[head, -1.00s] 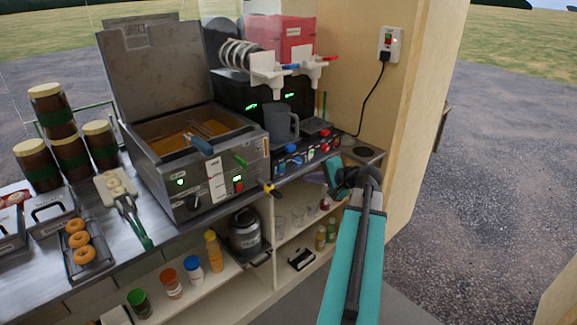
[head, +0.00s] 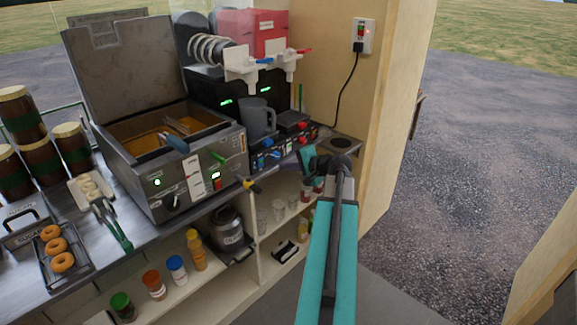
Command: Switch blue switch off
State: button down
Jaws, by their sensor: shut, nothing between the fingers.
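The blue switch (head: 268,142) appears as a small blue control on the low dark panel in front of the black machine, in the head view. Other small blue and red controls sit beside it, too small to tell their on or off position. My teal arm rises from the bottom of the view and bends at a dark joint just right of the panel. A short teal part of it points towards the panel's right end. My gripper's fingers cannot be made out; they are hidden beyond the arm.
A fryer (head: 170,165) with a raised lid stands left of the panel. A grey jug (head: 257,118) stands above the panel. A wall socket (head: 363,36) with a black cable is at the right. Bottles and glasses fill the shelves below. Open ground lies outside the wall.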

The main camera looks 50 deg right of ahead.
jog(key=p, duration=0.2)
send_near(262, 159)
jog(key=w+f, duration=0.3)
jog(key=w, duration=0.1)
jog(key=shift+w+d+p, duration=0.1)
jog(key=shift+w+p, duration=0.2)
jog(key=shift+w, duration=0.5)
jog(key=shift+w+a, duration=0.2)
jog(key=shift+w, duration=0.05)
jog(key=shift+s+d, duration=0.2)
jog(key=shift+s+d+r, duration=0.1)
jog(key=shift+r, duration=0.05)
jog(key=shift+r, duration=0.1)
jog(key=shift+r+p, duration=0.45)
jog(key=shift+r, duration=0.1)
